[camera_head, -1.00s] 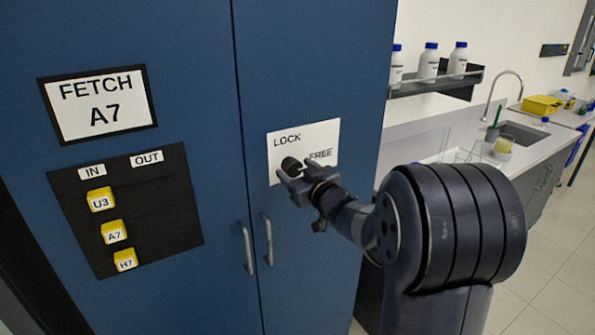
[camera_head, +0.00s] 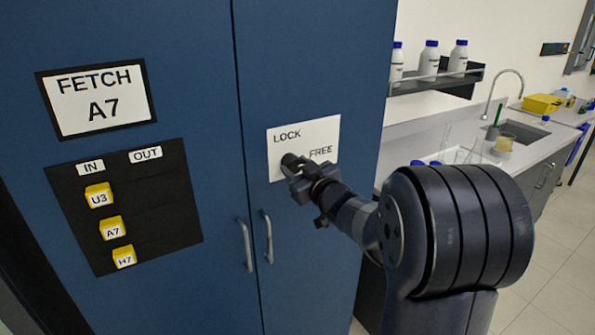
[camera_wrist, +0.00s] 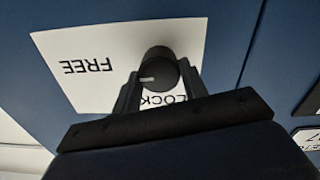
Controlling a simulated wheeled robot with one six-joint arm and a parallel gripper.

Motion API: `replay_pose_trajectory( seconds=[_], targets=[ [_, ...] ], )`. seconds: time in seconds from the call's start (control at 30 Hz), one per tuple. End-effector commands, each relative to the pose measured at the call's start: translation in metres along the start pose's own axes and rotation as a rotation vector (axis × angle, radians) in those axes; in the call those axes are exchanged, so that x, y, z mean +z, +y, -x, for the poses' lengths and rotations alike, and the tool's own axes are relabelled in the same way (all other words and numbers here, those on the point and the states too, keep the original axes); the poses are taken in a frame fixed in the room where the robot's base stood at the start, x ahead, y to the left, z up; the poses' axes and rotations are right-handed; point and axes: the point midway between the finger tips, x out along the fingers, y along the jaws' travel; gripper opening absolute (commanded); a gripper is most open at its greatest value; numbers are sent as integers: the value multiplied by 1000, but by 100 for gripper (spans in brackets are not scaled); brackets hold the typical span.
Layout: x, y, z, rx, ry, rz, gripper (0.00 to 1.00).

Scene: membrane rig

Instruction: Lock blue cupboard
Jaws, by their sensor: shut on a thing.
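The blue cupboard (camera_head: 205,60) stands in front of me with its doors shut. A white plate (camera_head: 322,135) on its right door reads LOCK at upper left and FREE at lower right. My gripper (camera_head: 297,172) is shut on the dark round knob (camera_head: 289,160) on this plate. In the wrist view, where the plate is upside down, the knob (camera_wrist: 158,66) sits between the two fingers. Its short white mark points left, on the side where FREE stands. The fingers partly cover the word LOCK there.
Two door handles (camera_head: 267,238) stick out below the plate. A black board (camera_head: 150,215) with yellow tags and a FETCH A7 sign (camera_head: 98,99) are on the left door. A shelf with white bottles (camera_head: 429,60) and a sink counter (camera_head: 400,165) are at the right.

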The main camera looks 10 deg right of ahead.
Motion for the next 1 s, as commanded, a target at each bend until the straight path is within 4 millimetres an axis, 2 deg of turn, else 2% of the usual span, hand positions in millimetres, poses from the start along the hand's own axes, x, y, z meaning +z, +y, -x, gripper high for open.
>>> replay_pose_trajectory(
  seconds=[1.0],
  targets=[
    [5, -2, 0, 3, 17, 916, 18]
  ],
)
